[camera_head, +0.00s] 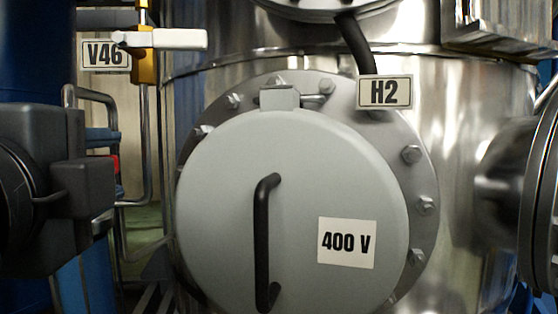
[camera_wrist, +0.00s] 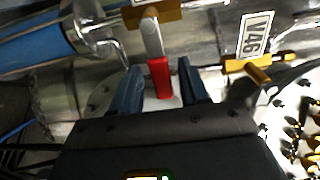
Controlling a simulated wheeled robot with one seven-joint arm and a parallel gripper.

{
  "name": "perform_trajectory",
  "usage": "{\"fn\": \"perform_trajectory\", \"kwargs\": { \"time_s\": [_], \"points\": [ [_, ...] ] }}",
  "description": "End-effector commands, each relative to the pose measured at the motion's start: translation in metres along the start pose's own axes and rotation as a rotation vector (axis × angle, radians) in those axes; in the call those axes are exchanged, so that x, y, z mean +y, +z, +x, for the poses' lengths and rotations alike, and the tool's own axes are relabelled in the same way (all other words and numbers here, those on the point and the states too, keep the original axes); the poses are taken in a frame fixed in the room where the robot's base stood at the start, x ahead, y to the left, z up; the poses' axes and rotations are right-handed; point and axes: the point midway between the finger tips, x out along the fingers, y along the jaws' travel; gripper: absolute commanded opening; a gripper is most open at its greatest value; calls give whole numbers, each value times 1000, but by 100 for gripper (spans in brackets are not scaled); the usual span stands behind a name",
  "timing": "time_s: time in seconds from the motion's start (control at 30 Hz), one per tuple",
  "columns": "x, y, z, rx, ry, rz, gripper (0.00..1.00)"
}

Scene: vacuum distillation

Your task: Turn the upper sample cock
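In the wrist view, a lever with a red grip (camera_wrist: 159,77) and a pale metal stem hangs from a brass valve body (camera_wrist: 150,17). My gripper (camera_wrist: 160,82) is open, with its two dark blue fingers on either side of the red grip. Gaps show between the grip and both fingers. In the head view, a small red patch (camera_head: 115,163) shows at the left between blue parts, beside a dark grey block that hides most of this area. I cannot tell from the frames whether this lever is the upper sample cock.
A V46 label (camera_head: 105,55) hangs beside a yellow valve with a white handle (camera_head: 165,40). A large grey round cover (camera_head: 300,190) marked 400 V fills the middle. In the wrist view, another brass valve (camera_wrist: 250,70) sits right of the fingers, below a tilted label (camera_wrist: 255,35).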

Motion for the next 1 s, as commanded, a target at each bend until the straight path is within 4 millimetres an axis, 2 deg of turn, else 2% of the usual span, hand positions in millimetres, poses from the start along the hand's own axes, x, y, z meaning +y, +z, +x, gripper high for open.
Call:
{"fn": "perform_trajectory", "kwargs": {
  "time_s": [0.27, 0.37, 0.7, 0.83, 1.0],
  "points": [
    [-1, 0, -3, -1, -2, 0, 45],
    [-1, 1, -14, -2, -3, 0, 45],
    [0, 1, -66, -3, -2, -1, 45],
    [0, 0, -76, -1, -2, 0, 45],
    [0, 0, -78, 0, -1, 0, 45]
  ]
}}
